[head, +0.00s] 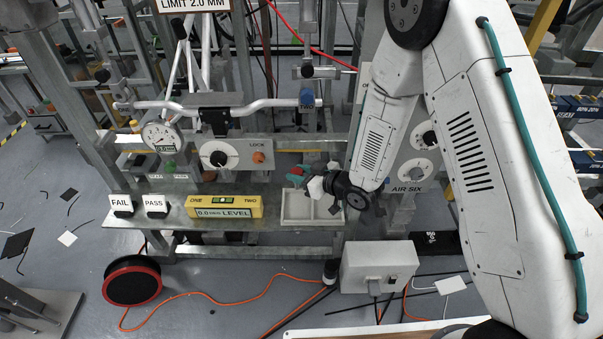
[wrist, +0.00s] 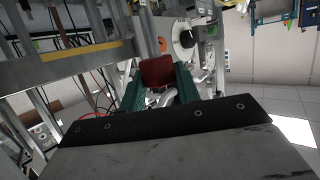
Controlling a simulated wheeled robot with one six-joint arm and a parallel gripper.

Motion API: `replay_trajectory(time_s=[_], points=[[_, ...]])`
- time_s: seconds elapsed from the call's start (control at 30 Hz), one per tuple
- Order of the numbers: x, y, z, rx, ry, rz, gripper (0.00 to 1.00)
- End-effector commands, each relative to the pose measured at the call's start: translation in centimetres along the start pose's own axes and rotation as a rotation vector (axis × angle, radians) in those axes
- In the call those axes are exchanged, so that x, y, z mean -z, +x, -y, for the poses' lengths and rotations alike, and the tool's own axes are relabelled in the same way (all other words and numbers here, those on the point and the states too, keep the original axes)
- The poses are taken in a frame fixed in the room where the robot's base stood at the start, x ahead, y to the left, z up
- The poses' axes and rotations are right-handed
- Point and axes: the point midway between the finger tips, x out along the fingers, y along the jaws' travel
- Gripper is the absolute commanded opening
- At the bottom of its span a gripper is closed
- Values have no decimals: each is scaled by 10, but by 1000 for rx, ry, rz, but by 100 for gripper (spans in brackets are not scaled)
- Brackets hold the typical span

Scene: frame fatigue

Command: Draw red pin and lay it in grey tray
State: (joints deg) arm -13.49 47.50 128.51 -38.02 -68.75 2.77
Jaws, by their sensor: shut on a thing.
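My gripper (head: 299,176) has teal fingers and is shut on the red pin (head: 295,171). In the wrist view the pin's broad red head (wrist: 158,71) sits between the two teal fingers (wrist: 184,82). The rest of the pin is hidden. The pale grey tray (head: 290,219) lies on the metal shelf, just below and in front of my gripper in the head view. Its visible part looks empty, and my wrist covers part of its right side. I cannot tell the pin's height above it.
A yellow level (head: 224,207) lies left of the tray. PASS (head: 156,206) and FAIL (head: 122,206) blocks stand further left. Behind are a LOCK panel with a knob (head: 217,155), a dial gauge (head: 162,137) and a white frame on a fixture. A grey box (head: 378,266) stands lower right.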

Motion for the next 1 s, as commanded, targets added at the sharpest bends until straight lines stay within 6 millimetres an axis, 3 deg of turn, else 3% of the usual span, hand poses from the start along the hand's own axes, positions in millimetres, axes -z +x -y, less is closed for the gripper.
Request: replay_trajectory(time_s=[0.37, 1.0], points=[[-3, 0, 0, 0, -1, 2, 5], [-64, 20, 0, 0, -2, 3, 5]])
